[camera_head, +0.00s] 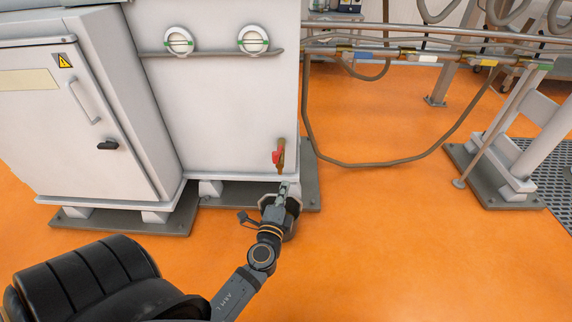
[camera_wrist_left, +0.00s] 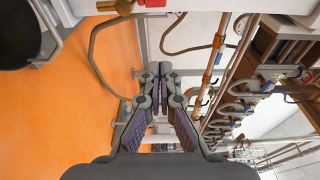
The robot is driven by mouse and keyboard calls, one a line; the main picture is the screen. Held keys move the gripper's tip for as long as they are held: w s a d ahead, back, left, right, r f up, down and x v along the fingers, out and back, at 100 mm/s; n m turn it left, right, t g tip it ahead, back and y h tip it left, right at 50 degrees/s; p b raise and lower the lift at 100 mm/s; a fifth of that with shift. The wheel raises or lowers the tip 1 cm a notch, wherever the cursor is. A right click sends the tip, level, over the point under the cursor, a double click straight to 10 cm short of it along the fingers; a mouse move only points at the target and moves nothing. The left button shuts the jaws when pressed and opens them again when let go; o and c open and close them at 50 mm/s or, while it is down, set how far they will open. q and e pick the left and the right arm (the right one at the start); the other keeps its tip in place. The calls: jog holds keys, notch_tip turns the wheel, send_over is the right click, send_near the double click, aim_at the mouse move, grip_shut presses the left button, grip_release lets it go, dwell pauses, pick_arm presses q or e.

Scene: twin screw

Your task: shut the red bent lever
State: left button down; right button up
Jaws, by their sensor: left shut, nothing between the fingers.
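The red bent lever (camera_head: 277,157) sits on a brass-coloured valve fitting (camera_head: 281,145) low on the front of the white cabinet, near its right edge. In the left wrist view the red lever (camera_wrist_left: 115,6) is at the top edge and partly cut off. My left gripper (camera_head: 283,188) is just below the lever in the head view, and a gap shows between them. In the left wrist view its fingers (camera_wrist_left: 159,72) are together with nothing between the tips. My right gripper is in neither view.
The white cabinet (camera_head: 222,110) stands beside a grey-white cabinet (camera_head: 70,125) with a black handle. A hanging hose (camera_head: 345,164) loops to the right of the lever. Pipes (camera_head: 400,50) run at the back right. The orange floor (camera_head: 400,250) is clear at the front right.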

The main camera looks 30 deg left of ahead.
pick_arm(q)
jog(key=shift+w+a, duration=1.25)
jog(key=shift+w, duration=0.25)
jog(key=shift+w+a, duration=1.3)
jog(key=shift+w, duration=0.15)
jog(key=shift+w+a, duration=1.25)
jog(key=shift+w, duration=0.25)
jog(key=shift+f, duration=0.1)
